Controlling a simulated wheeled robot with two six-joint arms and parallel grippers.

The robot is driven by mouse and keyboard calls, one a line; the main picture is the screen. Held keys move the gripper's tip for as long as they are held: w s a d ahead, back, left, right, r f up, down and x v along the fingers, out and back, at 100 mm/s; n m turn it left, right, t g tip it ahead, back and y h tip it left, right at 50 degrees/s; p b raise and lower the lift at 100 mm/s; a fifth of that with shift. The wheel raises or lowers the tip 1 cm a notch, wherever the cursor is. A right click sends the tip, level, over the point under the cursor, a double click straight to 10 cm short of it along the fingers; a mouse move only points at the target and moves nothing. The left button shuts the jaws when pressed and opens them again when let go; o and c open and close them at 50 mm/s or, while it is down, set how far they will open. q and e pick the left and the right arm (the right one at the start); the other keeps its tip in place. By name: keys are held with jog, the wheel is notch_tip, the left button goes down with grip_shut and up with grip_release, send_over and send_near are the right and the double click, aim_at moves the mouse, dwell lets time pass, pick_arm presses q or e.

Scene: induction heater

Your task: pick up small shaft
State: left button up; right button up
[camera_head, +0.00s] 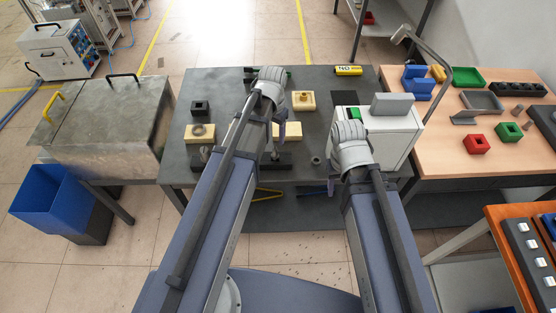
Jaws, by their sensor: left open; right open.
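My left gripper (277,152) hangs down over the middle of the dark grey table (228,88), its arm crossing the view from below. It is open, and I see nothing held in it. My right gripper (332,186) is open and empty near the table's front edge, left of the white box. A small grey cylindrical piece (316,160) stands on the table between the two grippers, apart from both. I cannot tell for sure whether it is the small shaft. My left arm hides part of the table and the pale blocks there.
A pale block with a ring (200,132), a black block (200,107) and a yellow block (303,99) are on the table. The white box (391,135) stands at its right. A wooden table (456,144) with coloured bins is further right, a metal chest (100,117) left.

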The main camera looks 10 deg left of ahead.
aim_at(275, 148)
pick_arm(q)
jog(key=shift+s+d+f+b, duration=0.1)
jog(key=shift+f+b, duration=1.85)
jog(key=shift+f, duration=0.05)
jog(key=shift+s+d+f+b, duration=0.1)
jog(key=shift+f+b, duration=1.85)
jog(key=shift+r, duration=0.1)
grip_shut()
